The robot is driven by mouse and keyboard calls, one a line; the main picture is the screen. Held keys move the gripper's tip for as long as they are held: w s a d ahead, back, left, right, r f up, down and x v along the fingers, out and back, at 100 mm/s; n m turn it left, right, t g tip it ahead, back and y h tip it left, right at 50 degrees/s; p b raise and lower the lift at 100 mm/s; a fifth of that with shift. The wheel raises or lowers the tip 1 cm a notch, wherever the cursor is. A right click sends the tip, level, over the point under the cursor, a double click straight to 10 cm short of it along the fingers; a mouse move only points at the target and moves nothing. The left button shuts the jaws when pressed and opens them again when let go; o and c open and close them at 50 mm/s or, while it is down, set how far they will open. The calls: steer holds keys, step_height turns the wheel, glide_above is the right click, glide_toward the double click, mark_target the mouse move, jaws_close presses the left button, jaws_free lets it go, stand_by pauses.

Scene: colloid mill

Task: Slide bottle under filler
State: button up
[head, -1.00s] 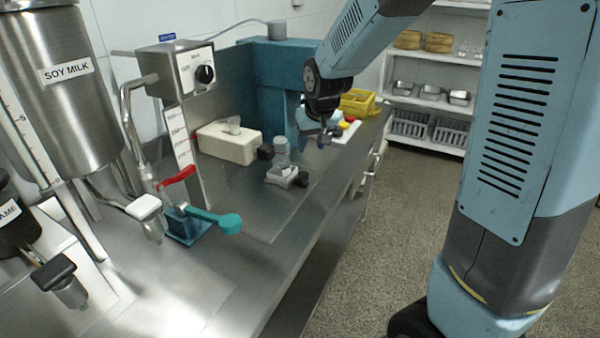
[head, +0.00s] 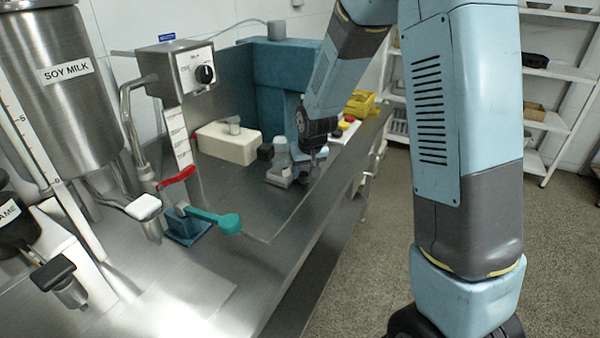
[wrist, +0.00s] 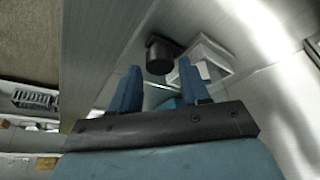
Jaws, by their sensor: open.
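A small clear bottle (head: 281,153) stands in a light slide holder (head: 278,178) on the steel bench in the head view, before a teal arch-shaped machine (head: 284,72). I cannot tell which part is the filler. My gripper (head: 314,163) is just right of the holder, pointing down. In the wrist view its two blue fingers (wrist: 157,70) are apart, with nothing held. A black knob (wrist: 161,54) shows ahead between the fingertips, beside the white holder frame (wrist: 208,58). Whether the fingers touch the knob cannot be told. The bottle is not clear in the wrist view.
A steel control box (head: 186,68) with a dial, a red lever (head: 178,176) and a teal lever (head: 213,218) are at left. A yellow basket (head: 358,104) stands farther back. The front bench strip is clear.

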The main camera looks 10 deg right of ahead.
steer(key=shift+x, duration=0.85)
steer(key=shift+c, duration=0.3)
jaws_close()
